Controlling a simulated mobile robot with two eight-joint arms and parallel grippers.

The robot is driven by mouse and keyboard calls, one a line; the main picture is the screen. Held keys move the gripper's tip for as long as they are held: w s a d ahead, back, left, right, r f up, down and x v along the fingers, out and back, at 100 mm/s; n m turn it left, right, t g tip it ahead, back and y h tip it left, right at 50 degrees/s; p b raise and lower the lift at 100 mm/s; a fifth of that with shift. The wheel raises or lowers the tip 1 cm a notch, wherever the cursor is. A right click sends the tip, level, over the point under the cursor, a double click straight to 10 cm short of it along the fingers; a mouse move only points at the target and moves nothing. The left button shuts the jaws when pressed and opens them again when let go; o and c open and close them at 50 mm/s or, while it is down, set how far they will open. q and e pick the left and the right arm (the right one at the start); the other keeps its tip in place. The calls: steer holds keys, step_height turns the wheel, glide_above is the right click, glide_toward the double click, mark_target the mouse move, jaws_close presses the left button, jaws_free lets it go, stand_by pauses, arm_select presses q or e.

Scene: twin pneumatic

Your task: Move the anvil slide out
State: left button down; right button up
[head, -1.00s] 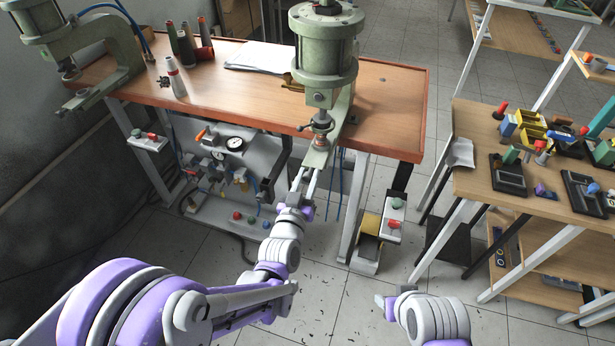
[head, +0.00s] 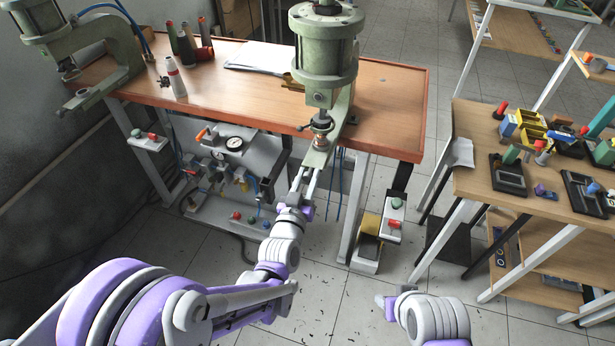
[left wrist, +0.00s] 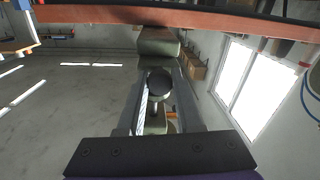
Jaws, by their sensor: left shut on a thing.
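The green press (head: 325,50) stands at the right part of the wooden bench. The anvil slide (head: 318,157) is below its ram, at the front edge of the bench. My left gripper (head: 312,172) reaches up to it from below and in front, its two fingers shut on it. In the left wrist view, the fingers (left wrist: 157,105) lie on either side of a dark round knob (left wrist: 158,82) and green metal parts. The exact contact is hard to see.
A second green press (head: 100,60) stands at the bench's left end. A side table (head: 470,180) at right holds trays and small parts. A pedal unit (head: 370,240) stands on the floor under the bench.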

stand_by(0.4)
arm_select(q)
steer(key=b+v, duration=0.2)
steer(key=v, duration=1)
steer(key=shift+s+a, duration=0.25)
steer(key=shift+a, duration=0.2)
steer(key=c, duration=0.6)
jaws_free()
